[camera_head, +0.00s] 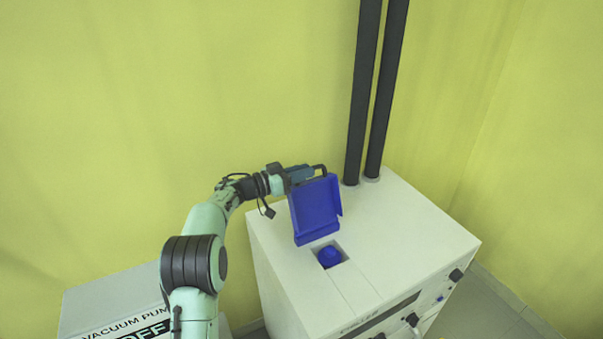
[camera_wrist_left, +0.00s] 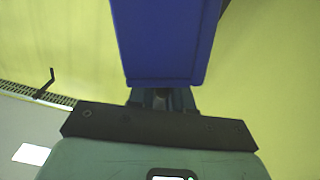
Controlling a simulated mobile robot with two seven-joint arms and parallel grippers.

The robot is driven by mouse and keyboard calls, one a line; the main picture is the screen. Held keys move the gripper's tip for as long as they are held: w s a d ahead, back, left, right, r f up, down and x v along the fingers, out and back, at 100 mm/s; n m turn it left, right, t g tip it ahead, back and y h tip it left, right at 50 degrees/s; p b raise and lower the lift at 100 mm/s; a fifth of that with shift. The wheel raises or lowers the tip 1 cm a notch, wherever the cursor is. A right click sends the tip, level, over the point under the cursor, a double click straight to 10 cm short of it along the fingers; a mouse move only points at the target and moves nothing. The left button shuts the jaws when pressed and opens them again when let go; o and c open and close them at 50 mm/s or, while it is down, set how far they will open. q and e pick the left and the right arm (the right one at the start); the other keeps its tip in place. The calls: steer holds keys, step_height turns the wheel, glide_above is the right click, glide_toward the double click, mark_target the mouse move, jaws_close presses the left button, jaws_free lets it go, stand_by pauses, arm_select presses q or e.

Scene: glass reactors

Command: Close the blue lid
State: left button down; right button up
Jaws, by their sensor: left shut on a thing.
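The blue lid (camera_head: 315,212) stands raised and tilted above the top of the white machine, beside a square opening. A blue round cap (camera_head: 329,256) sits in that opening, uncovered. My left gripper (camera_head: 318,172) is at the lid's upper edge and shut on it. In the left wrist view the lid (camera_wrist_left: 165,40) fills the upper middle, and the left gripper (camera_wrist_left: 160,100) meets its near edge; the fingertips are mostly hidden behind it. My right gripper is not in view.
The white machine (camera_head: 400,235) has two black vertical pipes (camera_head: 375,100) rising from its back, close to the right of the lid. A vacuum pump box (camera_head: 110,300) stands at the lower left. Yellow walls stand behind. The machine's front carries knobs (camera_head: 456,275).

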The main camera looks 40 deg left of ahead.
arm_select(q)
steer(key=shift+s+d+m+b, duration=0.3)
steer(key=shift+d+m+b, duration=0.1)
steer(key=shift+d, duration=0.15)
steer(key=s+d+m+b, duration=0.4)
steer(key=d+m+b, duration=0.2)
steer(key=d+b, duration=0.1)
steer(key=shift+s+d+f, duration=0.15)
steer(key=shift+s+d, duration=0.15)
steer(key=shift+d, duration=0.6)
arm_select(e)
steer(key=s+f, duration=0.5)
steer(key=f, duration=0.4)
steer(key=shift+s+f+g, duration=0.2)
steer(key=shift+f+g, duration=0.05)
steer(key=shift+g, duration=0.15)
arm_select(q)
steer(key=c, duration=1.1)
jaws_free()
